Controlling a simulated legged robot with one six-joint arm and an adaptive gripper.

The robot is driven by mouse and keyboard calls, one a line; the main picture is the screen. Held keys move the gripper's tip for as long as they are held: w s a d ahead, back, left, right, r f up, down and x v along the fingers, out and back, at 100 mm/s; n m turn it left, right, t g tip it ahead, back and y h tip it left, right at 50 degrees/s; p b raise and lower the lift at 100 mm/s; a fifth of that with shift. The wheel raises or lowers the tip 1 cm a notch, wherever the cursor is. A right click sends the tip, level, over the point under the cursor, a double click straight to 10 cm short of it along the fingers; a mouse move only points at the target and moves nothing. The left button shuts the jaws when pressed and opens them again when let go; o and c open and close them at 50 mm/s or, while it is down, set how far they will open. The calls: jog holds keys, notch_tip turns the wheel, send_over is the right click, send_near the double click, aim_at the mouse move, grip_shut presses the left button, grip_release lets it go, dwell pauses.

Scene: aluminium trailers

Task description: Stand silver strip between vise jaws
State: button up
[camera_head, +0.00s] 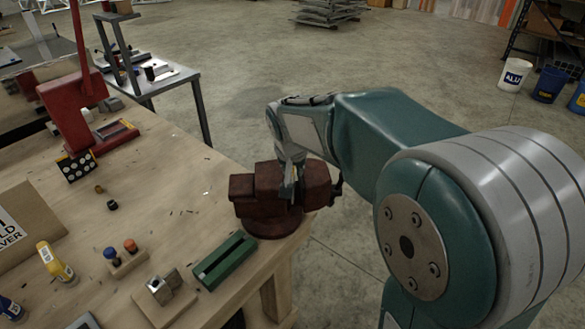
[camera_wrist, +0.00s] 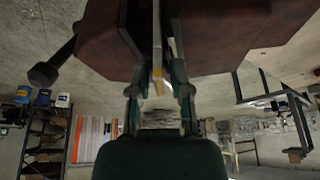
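The dark red vise (camera_head: 262,200) is fixed at the near right corner of the workbench; its body (camera_wrist: 235,40) also fills the top of the wrist view. The silver strip (camera_wrist: 157,40) is a narrow upright piece in the gap between the jaws, its yellowish end towards my gripper (camera_wrist: 159,78). The gripper points down over the vise (camera_head: 291,178). Its two fingers stand on either side of the strip, with a visible gap, so it looks open. The strip's lower end and its contact with the jaws are hidden.
A green slotted block (camera_head: 224,262), a small metal block on wood (camera_head: 162,290) and orange- and blue-capped pieces (camera_head: 120,252) stand left of the vise. A red press (camera_head: 75,105) stands farther back. The floor behind the vise is clear.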

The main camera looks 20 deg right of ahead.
dwell(0.3)
jog(key=v, duration=1.2)
